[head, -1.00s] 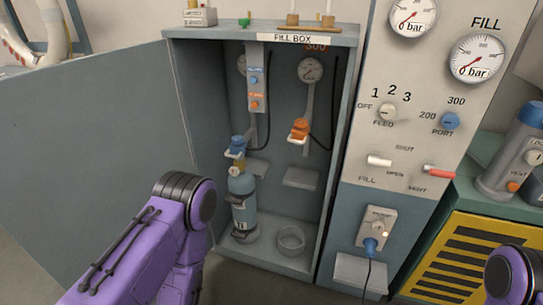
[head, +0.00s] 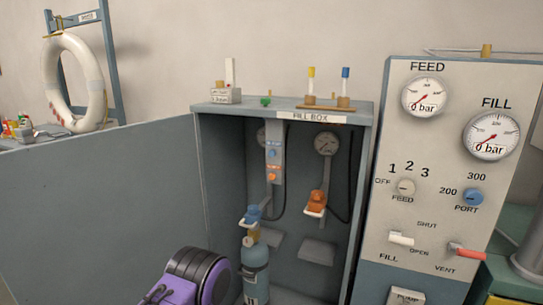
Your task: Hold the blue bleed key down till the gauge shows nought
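The blue key (head: 274,154) sits on a grey strip (head: 275,142) inside the open fill box, just above an orange key (head: 273,178). One small gauge (head: 327,143) is on the box's back wall to the right; another gauge (head: 262,137) is partly hidden behind the strip. Their readings are too small to tell. A blue cylinder (head: 255,275) stands in the box with a blue fitting at its top. My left arm's purple link shows at the bottom, in front of the box. Neither gripper is in view.
The box door (head: 95,215) stands open to the left. An orange-handled fitting (head: 316,200) hangs at the box's right side. The panel (head: 440,250) on the right has feed and fill gauges labelled 0 bar, knobs and levers. Small items stand on the box top.

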